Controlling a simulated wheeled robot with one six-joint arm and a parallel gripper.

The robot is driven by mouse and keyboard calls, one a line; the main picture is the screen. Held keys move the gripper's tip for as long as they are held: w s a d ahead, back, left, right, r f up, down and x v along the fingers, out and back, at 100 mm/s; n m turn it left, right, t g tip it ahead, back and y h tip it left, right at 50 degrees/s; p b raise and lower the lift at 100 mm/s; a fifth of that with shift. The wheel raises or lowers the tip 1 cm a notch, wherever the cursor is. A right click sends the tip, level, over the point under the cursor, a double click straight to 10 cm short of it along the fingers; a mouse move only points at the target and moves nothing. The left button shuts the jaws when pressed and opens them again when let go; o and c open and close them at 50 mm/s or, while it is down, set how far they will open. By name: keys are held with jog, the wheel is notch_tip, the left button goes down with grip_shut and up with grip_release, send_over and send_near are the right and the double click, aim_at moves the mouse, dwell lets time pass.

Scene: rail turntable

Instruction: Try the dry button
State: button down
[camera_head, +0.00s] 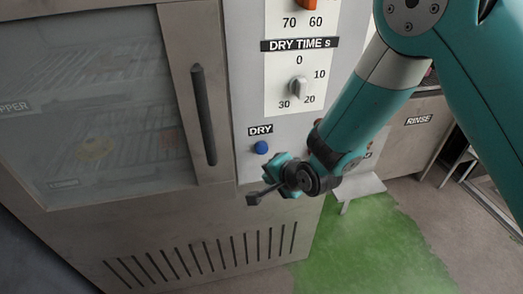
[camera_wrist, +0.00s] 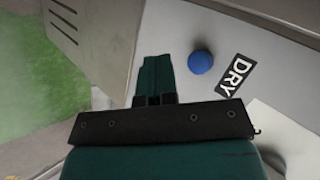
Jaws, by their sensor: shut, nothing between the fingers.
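The blue dry button (camera_head: 261,147) sits on the light panel just under the black DRY label (camera_head: 260,129). It also shows in the wrist view (camera_wrist: 200,62), with the DRY label (camera_wrist: 236,75) to its right. My gripper (camera_head: 252,199) is shut and empty, below the button in the head view. In the wrist view its closed fingers (camera_wrist: 154,80) lie to the left of the button, apart from it in the picture. How far the fingertips stand from the panel I cannot tell.
A glass-doored cabinet (camera_head: 100,199) with a dark vertical handle (camera_head: 204,115) stands left of the panel. The DRY TIME dial (camera_head: 298,87) is above the button. A small grey ledge (camera_head: 360,187) juts out behind my wrist. Green floor (camera_head: 370,245) lies below right.

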jog(key=w+a, duration=0.1)
jog(key=w, duration=0.4)
jog(key=shift+w+a, duration=0.3)
jog(key=shift+w, duration=0.1)
jog(key=shift+w, duration=0.1)
dwell(1.7)
jog(key=shift+w+a+b, duration=0.15)
jog(key=shift+w+b, duration=0.2)
jog(key=shift+w+a, duration=0.1)
jog(key=shift+w, duration=0.3)
dwell(0.7)
jog(key=shift+s, duration=0.1)
jog(key=shift+s+d, duration=0.25)
jog(key=shift+s, duration=0.45)
jog(key=shift+s, duration=0.1)
jog(key=s, duration=0.2)
jog(key=s+d, duration=0.1)
jog(key=s, duration=0.1)
jog(key=shift+s+d, duration=0.2)
jog(key=shift+s, duration=0.1)
